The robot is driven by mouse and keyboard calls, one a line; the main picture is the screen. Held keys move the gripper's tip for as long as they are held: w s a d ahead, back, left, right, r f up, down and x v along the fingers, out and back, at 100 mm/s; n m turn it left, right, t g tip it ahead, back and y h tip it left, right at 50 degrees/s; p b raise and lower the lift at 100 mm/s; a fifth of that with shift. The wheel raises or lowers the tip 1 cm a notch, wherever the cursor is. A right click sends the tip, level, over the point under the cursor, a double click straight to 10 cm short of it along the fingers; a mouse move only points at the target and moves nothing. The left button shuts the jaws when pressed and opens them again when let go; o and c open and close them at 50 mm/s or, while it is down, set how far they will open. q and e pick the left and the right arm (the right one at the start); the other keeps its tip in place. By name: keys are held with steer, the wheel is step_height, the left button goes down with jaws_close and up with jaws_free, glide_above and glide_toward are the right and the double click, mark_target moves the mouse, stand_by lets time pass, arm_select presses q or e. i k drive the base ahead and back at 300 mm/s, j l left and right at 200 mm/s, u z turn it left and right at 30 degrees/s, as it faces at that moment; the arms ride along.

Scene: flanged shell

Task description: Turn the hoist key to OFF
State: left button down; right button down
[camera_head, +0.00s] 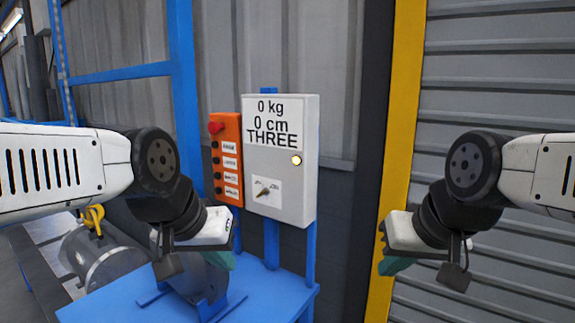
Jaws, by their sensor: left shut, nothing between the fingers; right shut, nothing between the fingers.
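The hoist key (264,192) is a small knob on a white plate low on the front of a grey control box (307,190). Its pointer looks tilted toward the upper right; the plate's labels are too small to read surely. My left gripper (222,262) is shut and empty, below and left of the key, apart from the box. My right gripper (388,266) is shut and empty, to the right of the box, in front of the yellow post.
An orange button panel (228,160) with a red button (215,127) adjoins the box on its left. The box reads "0 kg, 0 cm, THREE" and has a lit yellow lamp (296,160). A blue table (270,300) stands below. A grey flanged cylinder (105,258) with a yellow hook (93,218) is at lower left.

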mark_target(265, 192)
steer(key=k+j+u, duration=0.1)
steer(key=u, duration=0.3)
steer(key=k+j+u, duration=0.2)
steer(key=u, duration=0.25)
steer(key=k+j+u, duration=0.2)
steer(key=u, duration=0.2)
